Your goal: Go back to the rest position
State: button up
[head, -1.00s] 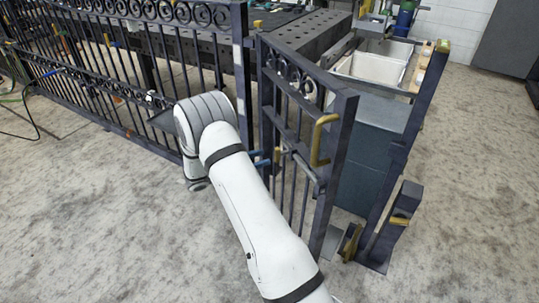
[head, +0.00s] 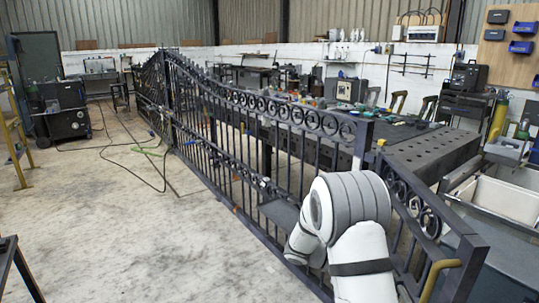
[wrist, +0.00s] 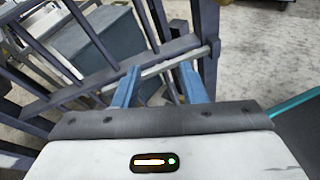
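My gripper (wrist: 157,88) shows in the wrist view as two blue fingers standing well apart, with nothing held between them. A pale metal bar (wrist: 172,63) on the dark gate crosses just beyond the fingertips; I cannot tell whether they touch it. In the head view, my white arm hides the gripper. The narrow scroll gate leaf (head: 407,203) stands at the lower right, partly behind my arm, with a yellow handle (head: 440,276) on it. Its dark uprights (wrist: 151,22) also show in the wrist view.
A long scroll fence (head: 225,120) runs from the gate toward the far left. A dark workbench (head: 430,150) and a white basin (head: 508,198) stand behind it. Bare concrete floor (head: 100,215) lies open at left, with cables (head: 130,150) farther back.

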jog(key=s+a+r+m+t+y+p, duration=0.2)
jog(key=s+a+r+m+y+p, duration=0.4)
jog(key=s+r, duration=0.5)
jog(key=s+a+r+m+t+y+p, duration=0.3)
jog(key=s+a+r+m+y+p, duration=0.3)
jog(key=s+r, duration=0.5)
jog(key=shift+s+a+r+m+t+y, duration=0.3)
jog(key=shift+a+r+m+y, duration=0.3)
jog(key=shift+y, duration=0.4)
jog(key=shift+d, duration=0.15)
